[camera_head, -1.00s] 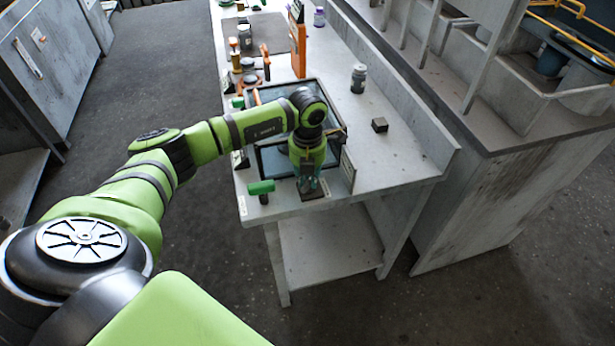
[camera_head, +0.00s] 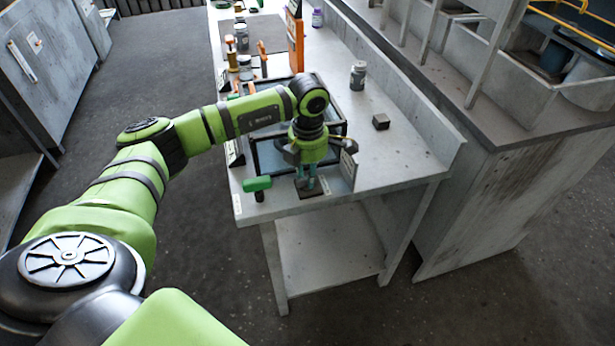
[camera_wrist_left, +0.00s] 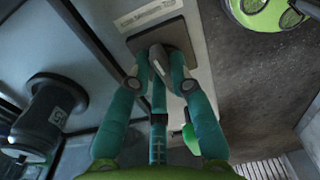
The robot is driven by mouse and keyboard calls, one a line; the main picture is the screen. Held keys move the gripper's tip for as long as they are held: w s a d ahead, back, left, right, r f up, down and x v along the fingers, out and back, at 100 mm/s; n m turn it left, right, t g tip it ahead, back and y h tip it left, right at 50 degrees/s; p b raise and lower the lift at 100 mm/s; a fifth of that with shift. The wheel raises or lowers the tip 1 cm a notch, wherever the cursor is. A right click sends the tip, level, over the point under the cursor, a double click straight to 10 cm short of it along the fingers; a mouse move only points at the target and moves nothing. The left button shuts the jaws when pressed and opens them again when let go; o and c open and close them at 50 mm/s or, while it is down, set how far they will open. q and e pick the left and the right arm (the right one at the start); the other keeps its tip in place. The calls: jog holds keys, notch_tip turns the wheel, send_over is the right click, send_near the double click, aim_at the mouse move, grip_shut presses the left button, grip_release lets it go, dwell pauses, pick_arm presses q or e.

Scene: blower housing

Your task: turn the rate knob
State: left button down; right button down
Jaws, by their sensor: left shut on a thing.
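My left gripper (camera_head: 309,190) points down over a small dark square plate (camera_head: 301,195) at the near end of the bench. In the left wrist view its teal fingers (camera_wrist_left: 160,62) come together at the plate (camera_wrist_left: 176,38). They are shut on a small part there, mostly hidden between the fingertips. I cannot tell for sure whether this part is the rate knob. A black, flanged round piece with a small light label (camera_wrist_left: 45,118) stands left of the fingers in the wrist view, apart from them. My right gripper is not in view.
A green-headed handle (camera_head: 257,184) stands left of the gripper at the bench edge. A dark block (camera_head: 380,121), a grey jar (camera_head: 358,75) and an orange upright piece (camera_head: 295,42) stand farther back. The bench's right side has free room.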

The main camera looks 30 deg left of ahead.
pick_arm(q)
jog(key=shift+m, duration=0.5)
jog(key=c, duration=1.1)
grip_release()
notch_tip(320, 180, up, 12)
jog(key=shift+r, duration=0.1)
